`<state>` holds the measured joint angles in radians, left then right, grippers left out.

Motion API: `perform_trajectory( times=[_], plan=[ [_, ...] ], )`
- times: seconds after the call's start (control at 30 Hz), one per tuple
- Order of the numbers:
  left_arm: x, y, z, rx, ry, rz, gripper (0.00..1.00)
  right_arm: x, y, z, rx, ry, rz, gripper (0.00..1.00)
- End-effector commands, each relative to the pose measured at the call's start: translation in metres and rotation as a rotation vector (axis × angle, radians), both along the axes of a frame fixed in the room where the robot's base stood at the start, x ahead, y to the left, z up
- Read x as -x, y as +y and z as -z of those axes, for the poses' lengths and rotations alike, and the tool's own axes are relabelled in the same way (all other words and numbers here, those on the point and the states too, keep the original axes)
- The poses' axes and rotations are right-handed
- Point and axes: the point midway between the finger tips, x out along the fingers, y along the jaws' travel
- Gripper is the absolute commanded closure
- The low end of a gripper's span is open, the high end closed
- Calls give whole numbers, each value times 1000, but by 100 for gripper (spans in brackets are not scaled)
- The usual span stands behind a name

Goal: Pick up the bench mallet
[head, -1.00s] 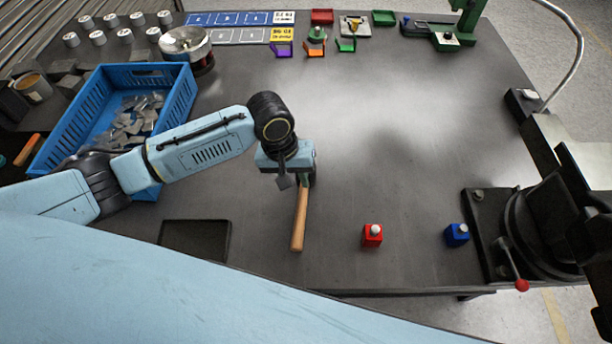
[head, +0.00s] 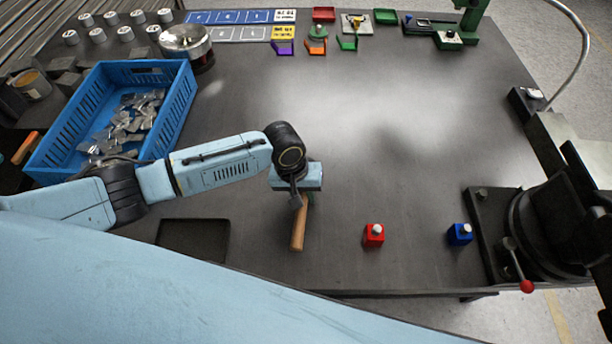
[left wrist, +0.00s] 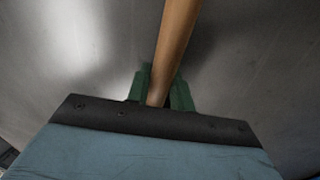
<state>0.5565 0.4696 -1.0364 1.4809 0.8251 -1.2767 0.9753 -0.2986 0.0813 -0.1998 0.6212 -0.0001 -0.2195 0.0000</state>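The bench mallet (head: 298,230) lies on the table, and its wooden handle points toward the front edge. Its head is hidden beneath my left wrist in the head view. In the left wrist view the handle (left wrist: 174,48) runs between the green fingers of my left gripper (left wrist: 161,92). The fingers sit close along both sides of the handle; I cannot tell whether both press on it. My right gripper is not in view.
A black tray (head: 160,236) lies left of the handle. A red block (head: 373,238) and a blue block (head: 459,236) stand to its right. A blue crate (head: 178,118) with metal pieces is at the left. A black machine (head: 540,235) stands at the right. The table's middle is clear.

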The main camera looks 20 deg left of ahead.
Motion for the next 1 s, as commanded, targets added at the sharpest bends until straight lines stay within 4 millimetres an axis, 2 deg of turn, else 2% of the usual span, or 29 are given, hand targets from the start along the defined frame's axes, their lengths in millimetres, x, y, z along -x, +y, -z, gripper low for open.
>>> perform_trajectory(
  times=[0.03, 0.13, 0.47, 0.57, 1.0],
  plan=[
    [0, 0, 0, 0, 0, 0, 86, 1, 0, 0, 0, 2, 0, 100],
    [0, 0, 0, 0, 0, 0, 99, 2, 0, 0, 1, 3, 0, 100],
    [-1, 0, -2, 1, -3, -1, 100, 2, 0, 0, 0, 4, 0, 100],
    [-1, 0, -9, 1, -3, 0, 100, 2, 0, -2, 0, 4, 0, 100],
    [-2, 0, -87, 2, -6, 0, 100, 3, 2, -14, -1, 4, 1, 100]
  ],
)
